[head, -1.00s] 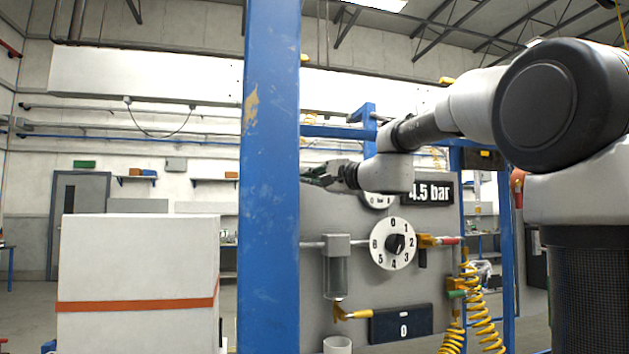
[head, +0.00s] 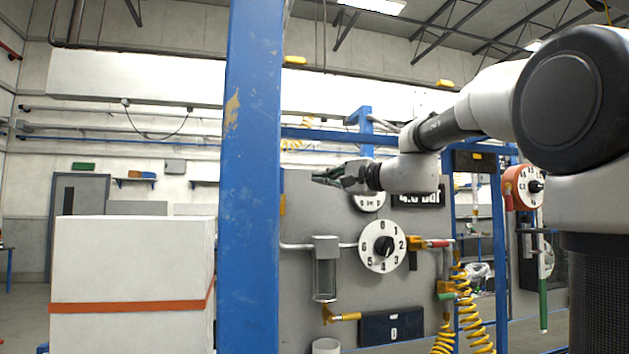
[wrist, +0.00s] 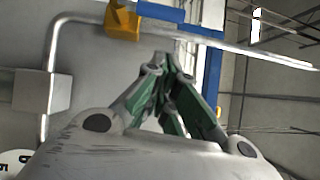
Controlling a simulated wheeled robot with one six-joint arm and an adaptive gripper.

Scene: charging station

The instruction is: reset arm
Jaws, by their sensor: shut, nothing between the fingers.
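My gripper (head: 318,178) is raised in front of the upper part of the grey panel (head: 300,215) in the head view. It points left, and its fingers are shut with nothing between them. My arm reaches in from the right and partly covers the pressure display (head: 420,200) and the small gauge (head: 368,201). In the wrist view my gripper (wrist: 163,62) shows its green and grey fingers together, apart from the pipes behind.
A blue post (head: 250,180) stands left of my gripper. A white box with an orange band (head: 130,260) stands at the left.

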